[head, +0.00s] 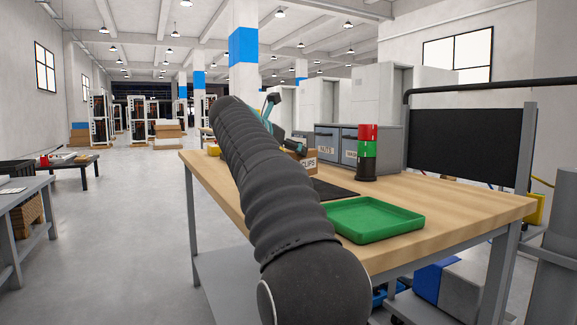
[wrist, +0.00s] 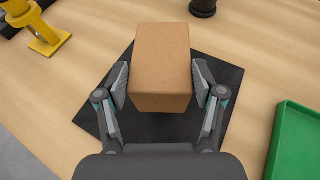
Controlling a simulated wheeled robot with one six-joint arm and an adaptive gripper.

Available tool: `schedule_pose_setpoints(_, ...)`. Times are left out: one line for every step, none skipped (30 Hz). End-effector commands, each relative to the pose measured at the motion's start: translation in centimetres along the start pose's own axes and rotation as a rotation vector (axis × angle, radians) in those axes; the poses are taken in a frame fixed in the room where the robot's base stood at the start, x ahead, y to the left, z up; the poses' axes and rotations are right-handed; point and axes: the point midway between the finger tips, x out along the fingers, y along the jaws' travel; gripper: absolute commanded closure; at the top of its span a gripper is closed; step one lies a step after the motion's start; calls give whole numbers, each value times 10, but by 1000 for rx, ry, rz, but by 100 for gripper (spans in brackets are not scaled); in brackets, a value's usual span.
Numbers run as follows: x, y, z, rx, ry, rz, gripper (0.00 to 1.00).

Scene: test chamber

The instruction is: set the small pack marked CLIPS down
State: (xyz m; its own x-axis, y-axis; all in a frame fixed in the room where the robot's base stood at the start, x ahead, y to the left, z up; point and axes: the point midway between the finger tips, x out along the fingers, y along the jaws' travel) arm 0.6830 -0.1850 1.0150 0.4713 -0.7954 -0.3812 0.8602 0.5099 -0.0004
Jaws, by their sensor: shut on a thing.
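The small brown pack marked CLIPS (head: 309,164) shows in the head view, partly hidden behind my arm. In the wrist view the plain brown top and near side of the pack (wrist: 161,65) lie between my two fingers. My gripper (wrist: 160,88) is shut on the pack, one finger on each side. In the head view my gripper (head: 296,145) is mostly hidden by my arm. The pack is over a black mat (wrist: 222,85) on the wooden table (head: 455,205). I cannot tell whether its underside touches the mat.
A green tray (head: 372,220) lies right of the mat; it also shows in the wrist view (wrist: 296,145). A red, green and black signal light (head: 367,152) stands behind, beside grey labelled bins (head: 335,140). A yellow object (wrist: 44,32) stands at the wrist view's upper left.

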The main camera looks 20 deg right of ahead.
Motion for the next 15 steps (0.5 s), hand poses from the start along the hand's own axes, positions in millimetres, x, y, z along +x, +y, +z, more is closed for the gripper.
schedule_pose_setpoints(4,0,-9,-2,0,0,85)
schedule_pose_setpoints(6,0,-14,-3,0,0,85)
schedule_pose_setpoints(8,0,-20,-3,1,1,85)
schedule_pose_setpoints(10,0,-24,-2,0,1,85)
schedule_pose_setpoints(11,0,-27,-2,0,0,85)
schedule_pose_setpoints(12,-1,-31,-2,0,0,85)
schedule_pose_setpoints(13,-1,-32,-2,-1,0,85)
schedule_pose_setpoints(13,-1,-32,-2,-1,0,85)
schedule_pose_setpoints(13,-1,-32,-1,-1,1,85)
schedule_pose_setpoints(12,-1,-31,-1,-1,1,85)
schedule_pose_setpoints(12,-1,-31,-1,-1,1,85)
schedule_pose_setpoints(12,-1,-31,-1,-1,1,85)
schedule_pose_setpoints(12,-1,-31,-1,-1,1,85)
schedule_pose_setpoints(12,0,-31,-1,-1,1,85)
schedule_pose_setpoints(12,0,-31,-1,-1,1,85)
